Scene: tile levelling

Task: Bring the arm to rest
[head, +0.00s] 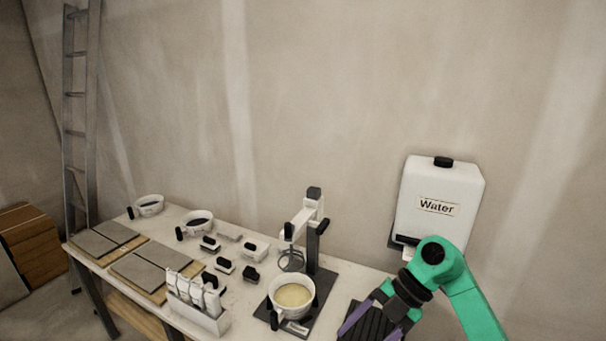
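My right arm, green, comes in from the lower right. Its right gripper (370,328) points down over a dark ribbed tray (366,322) at the table's right end. The two purple fingers are apart, with nothing visible between them; their tips are near or past the bottom edge of the picture. My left arm and gripper are not in view.
A white water tank (438,205) hangs on the wall, close behind my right arm. A mixing stand (314,238) with a bowl (292,297) is left of the gripper. Tiles (138,270), tools and a packet holder (197,312) crowd the table's left part.

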